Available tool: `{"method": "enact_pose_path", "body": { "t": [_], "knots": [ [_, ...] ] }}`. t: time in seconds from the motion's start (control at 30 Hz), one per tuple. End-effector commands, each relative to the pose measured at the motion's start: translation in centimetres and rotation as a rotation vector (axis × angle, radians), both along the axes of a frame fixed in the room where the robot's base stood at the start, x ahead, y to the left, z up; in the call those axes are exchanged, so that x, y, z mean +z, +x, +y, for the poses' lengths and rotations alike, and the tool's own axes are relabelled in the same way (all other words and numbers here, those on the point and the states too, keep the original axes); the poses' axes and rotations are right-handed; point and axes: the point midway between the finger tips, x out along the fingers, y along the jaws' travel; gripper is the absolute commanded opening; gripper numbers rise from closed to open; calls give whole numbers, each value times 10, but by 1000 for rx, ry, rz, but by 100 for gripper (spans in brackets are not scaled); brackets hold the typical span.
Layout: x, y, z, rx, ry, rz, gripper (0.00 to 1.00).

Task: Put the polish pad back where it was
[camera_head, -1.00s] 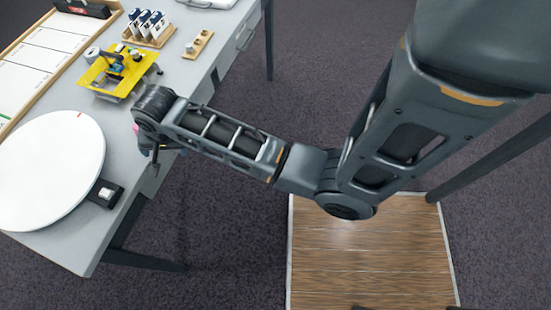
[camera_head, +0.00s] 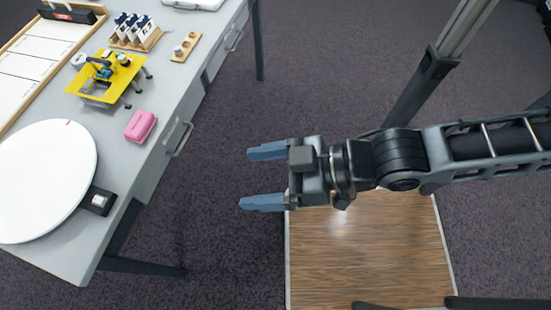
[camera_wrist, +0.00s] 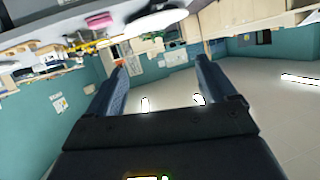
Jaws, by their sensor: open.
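The polish pad appears to be the pink block (camera_head: 140,126) lying on the grey table (camera_head: 118,165), between the yellow stand and the white round disc. It also shows as a pink shape (camera_wrist: 100,20) near the top of the wrist view. My gripper (camera_head: 254,177) is open and empty, over the floor to the right of the table and well apart from the pink block. In the wrist view its two fingers (camera_wrist: 162,75) are spread with nothing between them.
A white round disc (camera_head: 45,180) with a small black box (camera_head: 98,201) beside it fills the table's near end. A yellow stand (camera_head: 105,78), a wooden rack (camera_head: 135,42) and a small wooden holder (camera_head: 186,47) stand farther back. Drawer handles (camera_head: 181,140) stick out at the table's side.

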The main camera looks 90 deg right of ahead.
Motion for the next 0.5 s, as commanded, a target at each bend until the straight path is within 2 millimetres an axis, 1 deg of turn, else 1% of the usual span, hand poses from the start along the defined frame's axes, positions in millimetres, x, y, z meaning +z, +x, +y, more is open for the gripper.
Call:
{"method": "enact_pose_path", "body": {
  "t": [0.03, 0.1, 0.2, 0.3, 0.5],
  "knots": [
    [14, -9, 2, 22, -28, -22, 85],
    [31, -16, 3, 44, -61, -55, 85],
    [46, -21, 5, 59, -90, -86, 85],
    [51, -23, 5, 66, -101, -97, 85],
    [51, -23, 5, 66, -102, -98, 85]
  ]
}}
